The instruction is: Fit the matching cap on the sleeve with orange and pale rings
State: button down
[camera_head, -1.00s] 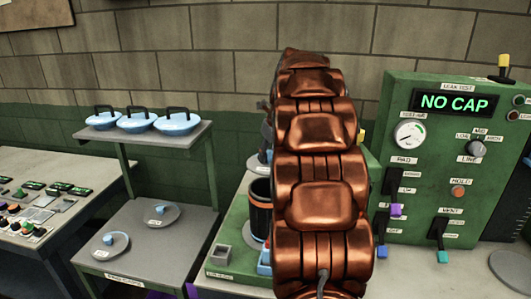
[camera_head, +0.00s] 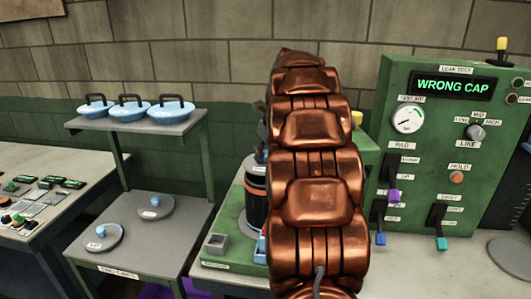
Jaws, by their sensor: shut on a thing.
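The dark sleeve (camera_head: 256,206) stands on the green bench fixture, partly hidden by my copper arm. An orange ring shows near its top; pale rings are hard to make out. A grey cap (camera_head: 257,166) sits at the sleeve's top, and I cannot tell whether it is fully seated. My gripper (camera_head: 262,142) is almost wholly behind my arm; only a dark sliver shows, at the cap, and it is shut on it. The tester display (camera_head: 453,86) reads WRONG CAP.
Several light blue pieces with black handles (camera_head: 129,109) stand on the upper shelf (camera_head: 190,124). The green leak-test panel (camera_head: 430,150) with levers and a gauge is at right. A small grey box (camera_head: 216,243) sits on the fixture. A table of parts (camera_head: 40,215) is at left.

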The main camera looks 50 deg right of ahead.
jog(key=shift+f, duration=1.4)
jog(key=c, duration=0.7)
grip_release()
jog(key=v, duration=1.2)
jog(key=shift+w, duration=0.1)
jog(key=shift+a, duration=0.1)
